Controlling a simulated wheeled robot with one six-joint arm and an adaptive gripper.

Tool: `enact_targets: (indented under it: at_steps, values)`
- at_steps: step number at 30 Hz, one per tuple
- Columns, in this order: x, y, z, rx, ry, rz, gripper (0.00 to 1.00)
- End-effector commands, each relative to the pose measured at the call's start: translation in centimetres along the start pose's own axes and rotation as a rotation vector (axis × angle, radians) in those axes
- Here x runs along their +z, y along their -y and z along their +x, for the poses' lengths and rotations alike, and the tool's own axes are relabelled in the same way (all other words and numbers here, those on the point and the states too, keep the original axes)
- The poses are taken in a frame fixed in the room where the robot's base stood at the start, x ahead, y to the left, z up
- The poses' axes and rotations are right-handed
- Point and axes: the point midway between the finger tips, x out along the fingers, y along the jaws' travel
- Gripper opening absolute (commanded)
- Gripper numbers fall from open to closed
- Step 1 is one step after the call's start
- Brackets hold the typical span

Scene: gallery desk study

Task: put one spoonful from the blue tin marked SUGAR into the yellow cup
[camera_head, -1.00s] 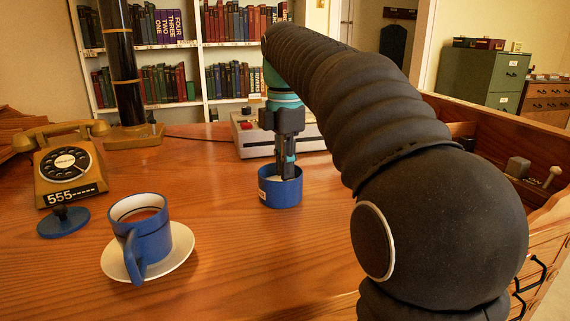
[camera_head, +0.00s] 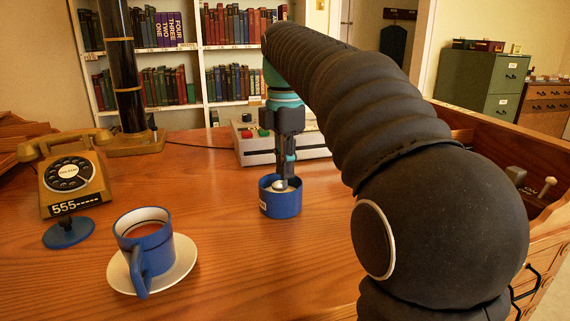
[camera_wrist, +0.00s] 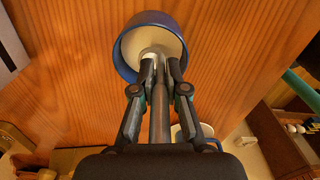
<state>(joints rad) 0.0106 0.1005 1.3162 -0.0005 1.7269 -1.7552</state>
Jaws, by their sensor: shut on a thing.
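A blue tin (camera_head: 281,208) stands open on the desk with pale contents; its white side label is too small to read. The tin also shows in the wrist view (camera_wrist: 126,58). My gripper (camera_head: 287,172) is over the tin, shut on a spoon (camera_head: 280,185). The spoon's silvery bowl shows at the tin's mouth; I cannot tell whether it is loaded. Its shaft shows between the fingers in the wrist view (camera_wrist: 160,110). A blue cup (camera_head: 148,258) with a white inside and brown contents stands on a white saucer (camera_head: 181,275). No yellow cup is visible.
A brown dial telephone (camera_head: 75,178) stands at the left, with a blue knobbed lid (camera_head: 69,236) in front of it. A pale machine (camera_head: 252,148) with coloured buttons is behind the tin. The desk between cup and tin is clear. An open drawer compartment (camera_head: 490,160) lies right.

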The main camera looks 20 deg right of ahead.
Motion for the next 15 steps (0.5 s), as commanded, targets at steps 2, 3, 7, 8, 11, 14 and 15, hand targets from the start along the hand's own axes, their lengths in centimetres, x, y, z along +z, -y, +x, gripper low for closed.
enact_targets:
  at_steps: [2,3,7,8,11,14,15]
  values:
    - [0.0,0.0,-0.9,0.0,0.0,0.0,0.0]
    - [0.0,0.0,-1.2,0.0,0.0,0.0,0.0]
    - [0.0,0.0,-2.1,0.0,0.0,0.0,0.0]
    - [0.0,0.0,-2.3,0.0,0.0,0.0,0.0]
    - [0.0,0.0,-3.0,0.0,0.0,0.0,0.0]
    - [0.0,0.0,-3.3,0.002,0.0,0.0,0.0]
    - [0.0,-0.1,-3.6,0.002,0.0,0.0,0.0]
